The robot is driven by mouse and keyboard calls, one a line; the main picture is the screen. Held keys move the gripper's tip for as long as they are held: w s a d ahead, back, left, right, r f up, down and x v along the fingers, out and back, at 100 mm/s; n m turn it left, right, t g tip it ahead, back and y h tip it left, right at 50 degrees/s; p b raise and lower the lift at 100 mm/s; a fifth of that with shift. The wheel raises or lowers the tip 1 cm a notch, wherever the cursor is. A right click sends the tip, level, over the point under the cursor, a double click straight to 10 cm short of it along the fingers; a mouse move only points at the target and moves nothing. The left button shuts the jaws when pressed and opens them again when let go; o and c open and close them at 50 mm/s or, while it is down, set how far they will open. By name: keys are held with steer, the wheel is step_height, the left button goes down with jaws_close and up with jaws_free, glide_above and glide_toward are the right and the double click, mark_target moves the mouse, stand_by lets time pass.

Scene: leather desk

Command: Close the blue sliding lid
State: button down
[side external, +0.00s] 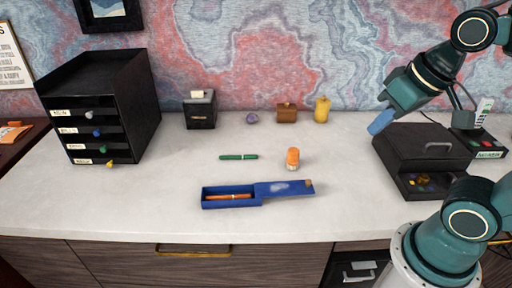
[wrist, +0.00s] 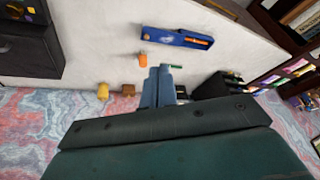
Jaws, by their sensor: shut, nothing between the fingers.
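A narrow blue box (side external: 207,201) lies near the front of the pale desk top. Its blue sliding lid (side external: 277,188) sticks out to the right, with a small brown knob at its far end. The left part of the box is uncovered and an orange pen (side external: 230,197) lies inside. In the wrist view the box (wrist: 208,46) is at the top, with the lid (wrist: 160,34) on its left side. My gripper (side external: 379,123) is shut and empty, high at the right near the black case, well apart from the lid. Its blue fingertips (wrist: 164,70) show in the wrist view.
An orange bottle (side external: 292,158) stands behind the lid, and a green pen (side external: 238,157) lies left of it. A black case (side external: 425,145) is at the right and a black drawer unit (side external: 110,100) at the left. The desk around the box is clear.

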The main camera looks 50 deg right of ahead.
steer(key=w+d+f+m+g, duration=0.2)
steer(key=w+f+m, duration=0.1)
steer(key=w+m, duration=0.3)
steer(key=m+g+h, duration=0.2)
steer(key=m+g, duration=0.4)
steer(key=m, duration=1.5)
glide_above(312, 187)
step_height(312, 187, down, 16)
steer(key=shift+s+d+f, duration=0.2)
steer(key=shift+s+d, duration=0.15)
steer(key=shift+s, duration=0.05)
steer(key=x, duration=1)
steer(key=shift+s, duration=0.15)
steer(key=shift+w+a, duration=0.7)
steer(key=shift+w, duration=0.35)
steer(key=shift+w+a+r, duration=0.1)
steer(key=shift+w+a, duration=0.35)
steer(key=shift+w, duration=0.25)
steer(key=shift+a, duration=0.1)
